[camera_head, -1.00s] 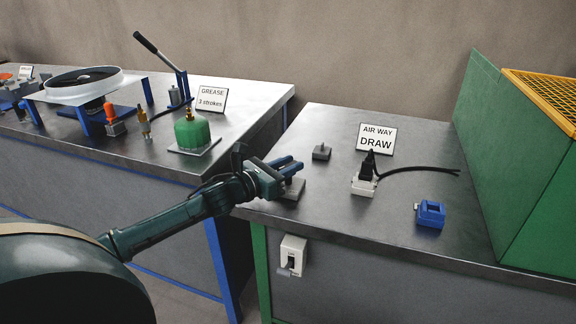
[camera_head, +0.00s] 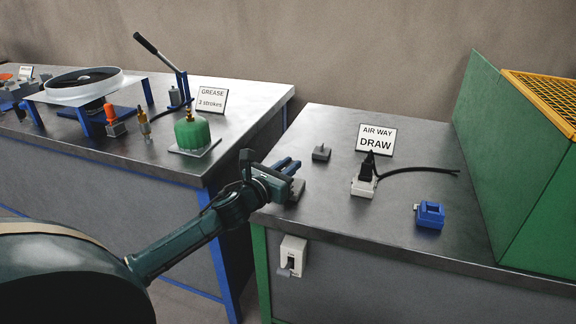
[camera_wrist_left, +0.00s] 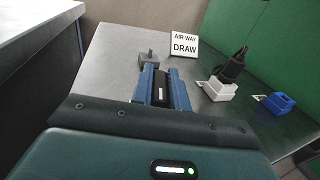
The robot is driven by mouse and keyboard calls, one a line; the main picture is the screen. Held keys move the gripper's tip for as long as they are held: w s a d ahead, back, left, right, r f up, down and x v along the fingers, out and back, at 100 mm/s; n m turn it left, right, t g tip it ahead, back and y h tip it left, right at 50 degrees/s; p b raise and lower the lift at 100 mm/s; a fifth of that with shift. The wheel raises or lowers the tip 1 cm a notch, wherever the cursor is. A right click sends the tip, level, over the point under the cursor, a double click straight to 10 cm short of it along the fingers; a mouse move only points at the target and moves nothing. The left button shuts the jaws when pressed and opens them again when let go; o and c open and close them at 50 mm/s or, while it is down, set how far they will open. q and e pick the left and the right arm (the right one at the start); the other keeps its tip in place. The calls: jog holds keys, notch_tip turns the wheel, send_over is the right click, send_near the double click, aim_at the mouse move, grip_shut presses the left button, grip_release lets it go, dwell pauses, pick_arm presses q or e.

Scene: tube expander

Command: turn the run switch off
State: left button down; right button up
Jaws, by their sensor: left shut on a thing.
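My left gripper (camera_head: 290,169) is over the left part of the right bench and shut on a dark piece (camera_wrist_left: 160,88), which shows between its blue fingers in the left wrist view. A grey block (camera_head: 298,190) sits on the bench right under the fingers and is partly hidden by them. I cannot tell whether the dark piece belongs to it. A pale switch box (camera_head: 293,249) with a grey lever is on the bench's front face, below the gripper and apart from it. No label marks which part is the run switch. My right gripper is not in view.
A small grey block with a peg (camera_head: 321,153) is behind the gripper. To the right are a white socket with a black plug and cable (camera_head: 363,186), an "AIR WAY DRAW" sign (camera_head: 376,140), a blue block (camera_head: 430,214) and a green panel (camera_head: 520,170).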

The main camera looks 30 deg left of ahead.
pick_arm(q)
jog(key=n+y+p, duration=0.1)
jog(key=n+y, duration=0.1)
jog(key=y, duration=0.1)
jog(key=n+g+y, duration=0.1)
jog(key=n+y, duration=0.1)
jog(key=y, duration=0.2)
jog(key=shift+d+r+n+p, duration=0.1)
jog(key=shift+d+n+p, duration=0.05)
jog(key=shift+n+p, duration=0.25)
jog(key=n+g+y, duration=0.1)
jog(key=n+y, duration=0.1)
jog(key=y, duration=0.1)
jog(key=shift+g+y+p, duration=0.3)
jog(key=shift+g+p, duration=0.1)
jog(key=shift+n+g+y+p, duration=0.4)
jog(key=shift+n+g+y, duration=0.6)
jog(key=shift+n+y, duration=0.25)
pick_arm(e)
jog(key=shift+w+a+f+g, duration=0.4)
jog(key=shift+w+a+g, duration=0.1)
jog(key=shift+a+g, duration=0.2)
pick_arm(q)
jog(key=shift+y, duration=0.35)
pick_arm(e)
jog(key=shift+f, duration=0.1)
pick_arm(q)
jog(key=c, duration=1.4)
grip_release()
jog(key=shift+o, duration=0.2)
